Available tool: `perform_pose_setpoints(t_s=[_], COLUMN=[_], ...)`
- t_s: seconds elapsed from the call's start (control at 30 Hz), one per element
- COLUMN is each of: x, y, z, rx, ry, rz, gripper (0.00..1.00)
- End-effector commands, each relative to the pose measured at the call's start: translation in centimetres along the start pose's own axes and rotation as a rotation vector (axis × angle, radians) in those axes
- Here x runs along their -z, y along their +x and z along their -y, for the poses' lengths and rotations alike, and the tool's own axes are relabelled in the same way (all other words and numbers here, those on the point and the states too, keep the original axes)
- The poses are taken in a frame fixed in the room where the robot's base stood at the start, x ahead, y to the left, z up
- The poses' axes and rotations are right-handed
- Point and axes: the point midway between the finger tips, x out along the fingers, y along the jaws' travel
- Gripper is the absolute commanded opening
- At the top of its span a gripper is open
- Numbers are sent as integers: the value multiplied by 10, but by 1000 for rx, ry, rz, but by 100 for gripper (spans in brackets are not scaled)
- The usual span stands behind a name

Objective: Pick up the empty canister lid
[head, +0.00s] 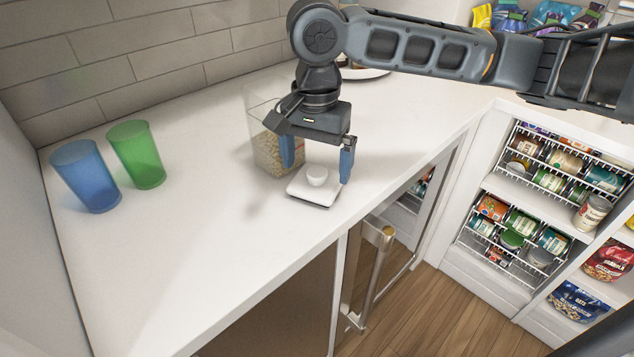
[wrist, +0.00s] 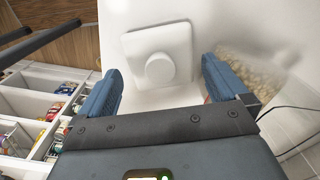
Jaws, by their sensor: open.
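The white square canister lid (head: 314,186) with a round knob on top lies flat on the white counter near its front edge. It also shows in the wrist view (wrist: 158,50), ahead of the fingers. My gripper (head: 318,168) is open and points down, with one blue finger on each side of the knob. The fingers look a little above the lid, and I cannot tell whether they touch it. A clear canister (head: 264,140) partly filled with beige pieces stands just behind and left of the gripper, partly hidden by it.
A blue cup (head: 87,176) and a green cup (head: 137,155) stand at the left. A plate (head: 364,72) lies at the back, partly hidden by my arm. The counter (head: 190,235) between cups and lid is clear. Shelves of cans (head: 540,185) are at the right.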

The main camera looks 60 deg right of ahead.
Motion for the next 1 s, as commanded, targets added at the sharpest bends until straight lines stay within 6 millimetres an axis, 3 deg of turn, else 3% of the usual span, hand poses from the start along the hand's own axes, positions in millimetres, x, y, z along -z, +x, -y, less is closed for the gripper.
perform_pose_setpoints(t_s=[0.2,0.5,0.9,1.0], x=[0,0,0,0], y=[28,32,32,32], z=[0,0,0,0], rx=[-1,0,0,0], ry=[1,0,0,0], rz=[0,0,0,0], gripper=[100,100,63,62])
